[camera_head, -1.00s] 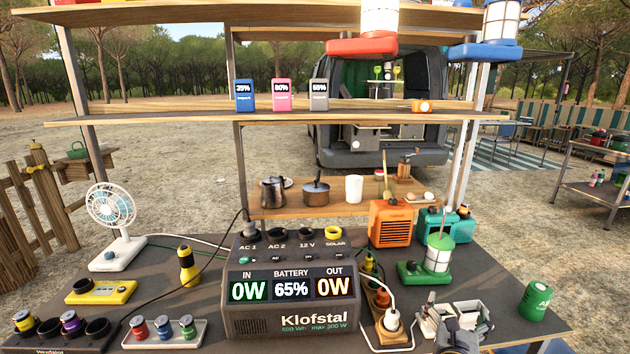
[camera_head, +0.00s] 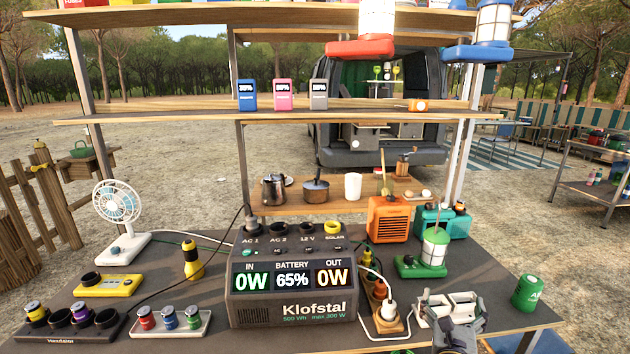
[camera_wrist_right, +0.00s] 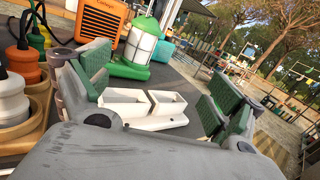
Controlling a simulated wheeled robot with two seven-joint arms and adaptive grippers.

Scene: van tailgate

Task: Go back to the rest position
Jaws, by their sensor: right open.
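My right gripper (camera_head: 452,302) is at the lower right of the head view, over the front right part of the dark table (camera_head: 205,335). It is open, with nothing held. In the right wrist view its two green-padded fingers (camera_wrist_right: 158,85) stand wide apart. A white two-part box (camera_wrist_right: 125,107) shows between and beyond them; I cannot tell how far below them it lies. My left gripper is not in view.
The Klofstal power station (camera_head: 292,285) stands mid-table. A socket strip with a white plug (camera_head: 388,312), a green lantern (camera_head: 434,250) and a green can (camera_head: 528,292) are near my right gripper. Shelves (camera_head: 300,105) rise behind. A fan (camera_head: 118,210) stands left.

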